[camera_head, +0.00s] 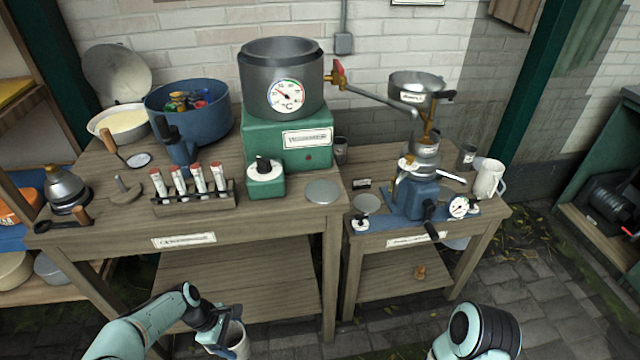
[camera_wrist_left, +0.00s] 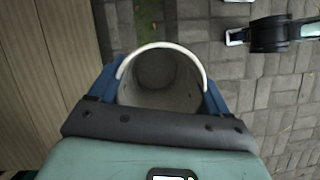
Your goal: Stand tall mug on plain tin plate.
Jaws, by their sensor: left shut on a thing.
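My left gripper (camera_head: 222,335) is shut on the tall mug (camera_head: 241,343), a pale, deep cup, in front of the left table near the bottom edge. In the left wrist view the mug (camera_wrist_left: 160,80) sits between the two blue fingers, its white rim and empty inside facing the camera. A plain round grey tin plate (camera_head: 322,191) lies flat and bare near the front right corner of the left table, above and to the right of the gripper. My right arm shows at the lower right; its gripper's state cannot be made out.
A green heater (camera_head: 288,140) with a steel pot and a small green dial box (camera_head: 265,178) stand by the plate. A tube rack (camera_head: 192,195) is left of them. The right table holds a blue machine (camera_head: 418,198) and a white jug (camera_head: 488,178). The table's front edge separates mug and plate.

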